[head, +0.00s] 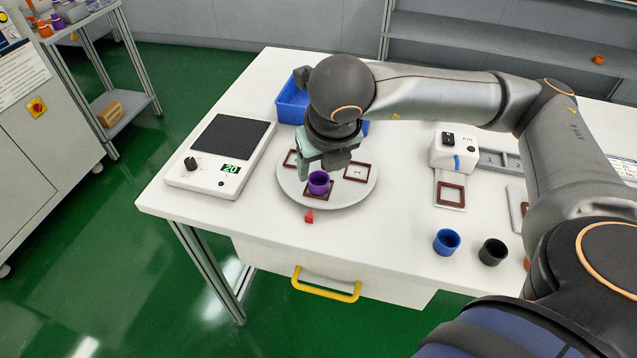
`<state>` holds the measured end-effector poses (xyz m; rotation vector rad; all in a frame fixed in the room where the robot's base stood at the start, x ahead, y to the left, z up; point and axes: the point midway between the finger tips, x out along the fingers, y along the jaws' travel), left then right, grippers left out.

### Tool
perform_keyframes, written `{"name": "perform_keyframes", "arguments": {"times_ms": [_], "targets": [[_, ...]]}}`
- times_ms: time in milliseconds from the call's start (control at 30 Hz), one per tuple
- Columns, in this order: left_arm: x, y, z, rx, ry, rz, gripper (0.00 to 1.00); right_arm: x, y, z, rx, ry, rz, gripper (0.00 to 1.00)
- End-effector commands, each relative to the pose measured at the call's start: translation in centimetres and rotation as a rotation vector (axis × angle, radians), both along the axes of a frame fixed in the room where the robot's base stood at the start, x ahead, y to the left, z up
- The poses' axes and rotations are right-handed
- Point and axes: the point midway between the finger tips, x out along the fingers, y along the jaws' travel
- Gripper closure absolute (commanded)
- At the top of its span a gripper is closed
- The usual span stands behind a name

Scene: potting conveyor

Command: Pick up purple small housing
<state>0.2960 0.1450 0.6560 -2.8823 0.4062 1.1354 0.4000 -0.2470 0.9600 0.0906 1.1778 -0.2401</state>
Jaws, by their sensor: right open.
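The purple small housing (319,183) is a short open cup standing upright on a brown square frame on the round grey turntable (345,199). My right gripper (318,172) comes in from the right and points down just behind and above the housing. Its jaws are open, and I cannot tell whether a finger touches the housing. My right arm and wrist hide the back of the turntable. My left gripper is not in the view.
A blue bin (290,104) stands behind the turntable. A scale-like device (222,155) is on the left. A red pointer (309,216) sits at the turntable's front. A blue cup (446,241) and a black cup (492,251) stand front right. A white machine (453,149) is to the right.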

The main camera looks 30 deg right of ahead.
Motion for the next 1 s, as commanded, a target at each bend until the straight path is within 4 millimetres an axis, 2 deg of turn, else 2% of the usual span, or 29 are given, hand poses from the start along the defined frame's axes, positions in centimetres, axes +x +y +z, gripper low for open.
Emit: {"name": "perform_keyframes", "arguments": {"times_ms": [333,667,1000], "targets": [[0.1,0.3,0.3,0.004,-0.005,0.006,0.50,1.4,-0.9,-4.3,-0.001,0.002,-0.003,0.37],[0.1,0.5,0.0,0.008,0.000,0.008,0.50,1.6,-0.9,-4.8,0.001,0.001,-0.001,0.38],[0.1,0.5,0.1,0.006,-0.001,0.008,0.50,1.6,-0.9,-4.8,0.001,0.001,-0.001,0.76]]}}
